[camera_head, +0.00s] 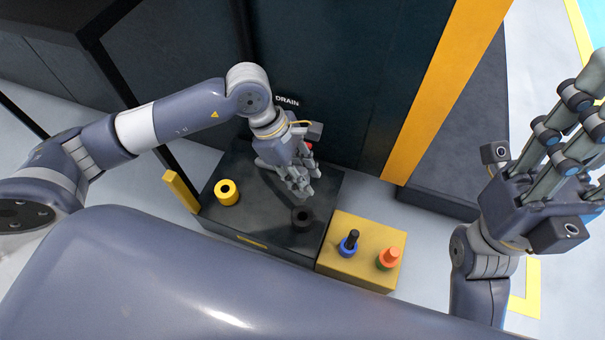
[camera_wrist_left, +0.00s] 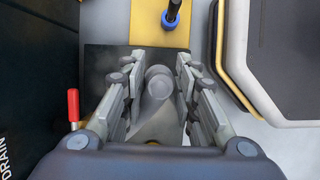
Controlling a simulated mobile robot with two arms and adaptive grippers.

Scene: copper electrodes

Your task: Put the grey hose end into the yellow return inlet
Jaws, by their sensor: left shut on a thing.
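The yellow return inlet (camera_head: 228,200) is a short yellow ring with a dark hole, on the left part of the black box top. My left gripper (camera_head: 301,187) is over the right part of that box, right of the yellow inlet and apart from it. In the left wrist view it is shut on the grey hose end (camera_wrist_left: 157,86), a rounded grey piece between the fingers. In the head view the fingers largely hide the hose end. My right gripper (camera_head: 568,125) is open and empty at the right, fingers pointing up.
A black round port (camera_head: 302,219) is on the black box (camera_head: 265,215) just below my left fingers. A yellow block (camera_head: 341,268) beside it bears a blue-ringed black plug (camera_head: 349,243) and an orange-and-green one (camera_head: 389,259). A dark cabinet marked DRAIN (camera_head: 330,60) stands behind. A red handle (camera_wrist_left: 73,104) shows in the left wrist view.

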